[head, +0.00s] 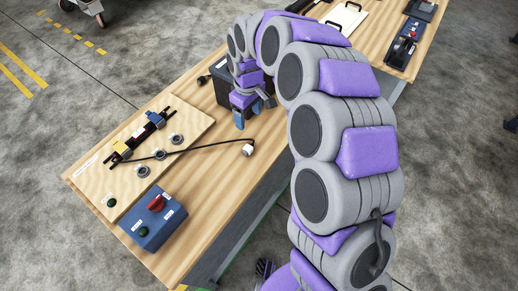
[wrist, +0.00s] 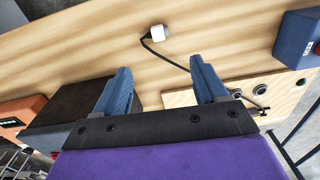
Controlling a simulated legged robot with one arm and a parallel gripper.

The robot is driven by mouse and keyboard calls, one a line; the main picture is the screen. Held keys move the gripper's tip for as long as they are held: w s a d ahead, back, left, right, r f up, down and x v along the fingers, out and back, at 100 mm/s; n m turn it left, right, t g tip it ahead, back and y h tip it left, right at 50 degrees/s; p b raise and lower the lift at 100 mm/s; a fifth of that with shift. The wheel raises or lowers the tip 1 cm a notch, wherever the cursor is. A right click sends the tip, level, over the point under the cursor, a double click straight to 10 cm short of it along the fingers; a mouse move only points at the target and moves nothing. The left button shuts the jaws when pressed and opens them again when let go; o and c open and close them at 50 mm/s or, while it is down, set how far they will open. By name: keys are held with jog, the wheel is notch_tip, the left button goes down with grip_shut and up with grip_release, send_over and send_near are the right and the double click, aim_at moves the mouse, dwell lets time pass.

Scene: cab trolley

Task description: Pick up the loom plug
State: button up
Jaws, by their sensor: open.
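The loom plug (head: 248,149) is a small white block at the end of a black cable, lying on the wooden bench top (head: 107,160). The cable (wrist: 172,57) runs from the plug towards the wooden board and is partly hidden behind the right finger.
A wooden board (head: 190,118) carries a yellow and black assembly and several round grommets. A blue switch box (head: 152,219) with a red knob stands at the near corner. A dark box (head: 222,88) stands close behind my gripper. Bare bench surrounds the plug.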

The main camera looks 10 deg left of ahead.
jog(key=f, duration=0.2)
jog(key=b, duration=0.1)
send_near(246, 147)
jog(key=f, duration=0.1)
jog(key=f+b, duration=0.1)
jog(key=f, duration=0.1)
jog(key=shift+d+f, duration=0.2)
jog(key=shift+d, duration=0.2)
jog(key=shift+s+a+f, duration=0.1)
jog(key=shift+a+f, duration=0.15)
jog(key=shift+f, duration=0.15)
jog(key=f+b, duration=0.1)
jog(key=f, duration=0.1)
jog(key=a+f+b, duration=0.1)
jog(key=f, duration=0.1)
jog(key=shift+s+f, duration=0.1)
jog(key=shift+f, duration=0.05)
jog(key=shift+d+f, duration=0.3)
jog(key=shift+f, duration=0.05)
jog(key=shift+r, duration=0.1)
jog(key=shift+c, duration=0.3)
